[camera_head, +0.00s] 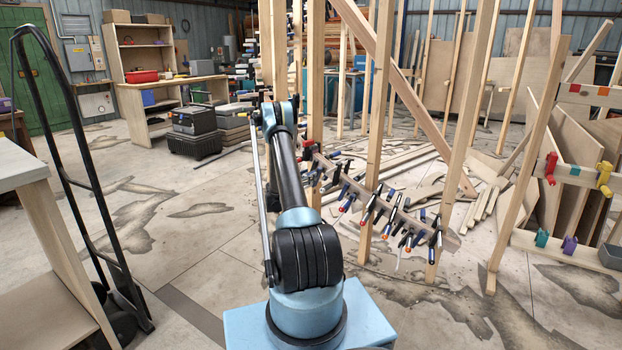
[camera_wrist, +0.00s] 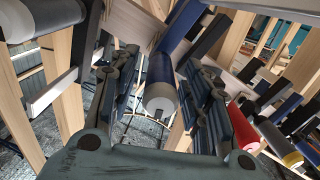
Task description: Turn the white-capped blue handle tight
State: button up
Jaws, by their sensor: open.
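The white-capped blue handle (camera_wrist: 161,88) shows in the middle of the wrist view, its pale round end facing me. My gripper (camera_wrist: 168,78) is open, with one finger on each side of the handle. I see a gap on both sides, so the fingers look apart from it. In the head view, the curved stringer (camera_head: 448,238) carries a row of clamps with dark bars and coloured handle ends. The white-capped handle cannot be picked out there, and my arm hides the gripper.
A red handle (camera_wrist: 240,128) and a yellow-ended handle (camera_wrist: 290,156) sit close to the right finger. Another dark clamp handle (camera_wrist: 38,20) is at upper left. Wooden posts (camera_head: 378,120) stand around the stringer. A black hand truck (camera_head: 85,180) stands at left.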

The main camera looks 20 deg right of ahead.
jog(key=v, duration=0.8)
jog(key=shift+a, duration=0.2)
jog(key=shift+s, duration=0.1)
jog(key=v, duration=0.5)
jog(key=shift+s+a, duration=0.1)
jog(key=shift+a, duration=0.2)
